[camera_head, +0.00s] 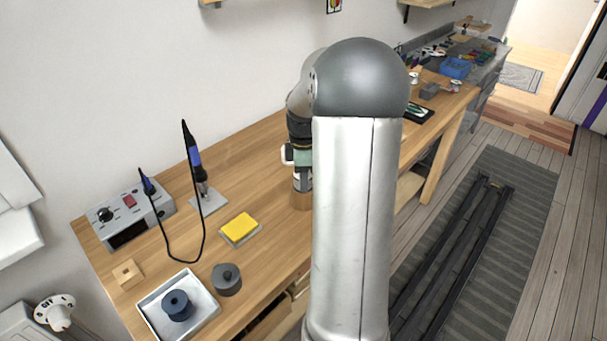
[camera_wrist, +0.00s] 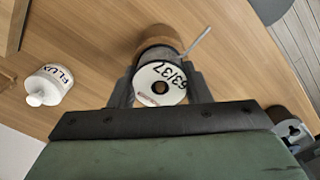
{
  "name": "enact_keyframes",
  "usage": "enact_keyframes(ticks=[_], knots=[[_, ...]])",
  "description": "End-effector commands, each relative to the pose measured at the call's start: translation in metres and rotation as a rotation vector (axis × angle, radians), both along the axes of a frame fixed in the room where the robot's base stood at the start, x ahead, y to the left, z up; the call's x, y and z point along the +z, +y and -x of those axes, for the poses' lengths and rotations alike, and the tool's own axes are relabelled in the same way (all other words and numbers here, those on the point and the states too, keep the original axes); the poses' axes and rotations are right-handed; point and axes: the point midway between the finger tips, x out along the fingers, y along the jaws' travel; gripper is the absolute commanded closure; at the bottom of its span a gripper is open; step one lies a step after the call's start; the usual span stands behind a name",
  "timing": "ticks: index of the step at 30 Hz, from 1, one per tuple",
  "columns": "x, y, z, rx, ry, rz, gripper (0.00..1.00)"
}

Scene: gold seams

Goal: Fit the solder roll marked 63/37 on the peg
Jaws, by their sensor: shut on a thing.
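The solder roll marked 63/37 (camera_wrist: 150,73) shows its white label face and centre hole in the wrist view. My gripper (camera_wrist: 162,84) is shut on it, with one dark finger on each side. A brown cylinder (camera_wrist: 156,37) lies just beyond the roll; I cannot tell whether they touch. In the head view my gripper (camera_head: 302,172) is partly hidden behind my arm, above the brown cylinder (camera_head: 301,199), and the roll cannot be made out. A dark grey round piece with a short stub on top (camera_head: 227,280) stands near the front; I cannot tell if this is the peg.
A metal tray (camera_head: 205,323) holds a dark blue spool (camera_head: 177,304). A yellow sponge (camera_head: 239,227), a soldering station (camera_head: 128,218), an iron on its stand (camera_head: 203,180) and a wooden block (camera_head: 127,273) share the bench. A white FLUX bottle (camera_wrist: 47,86) stands left in the wrist view.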

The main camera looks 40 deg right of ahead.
Motion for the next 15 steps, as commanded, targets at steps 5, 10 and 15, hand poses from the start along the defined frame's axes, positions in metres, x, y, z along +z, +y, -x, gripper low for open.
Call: enact_keyframes(ticks=[5, 10, 15], knots=[[-0.0010, 0.0000, -0.0002, 0.000, -0.001, 0.001, 0.94], [-0.0011, -0.0001, -0.0002, 0.000, -0.001, 0.001, 0.48], [-0.0013, -0.0001, 0.0000, 0.000, 0.000, 0.000, 0.31]])
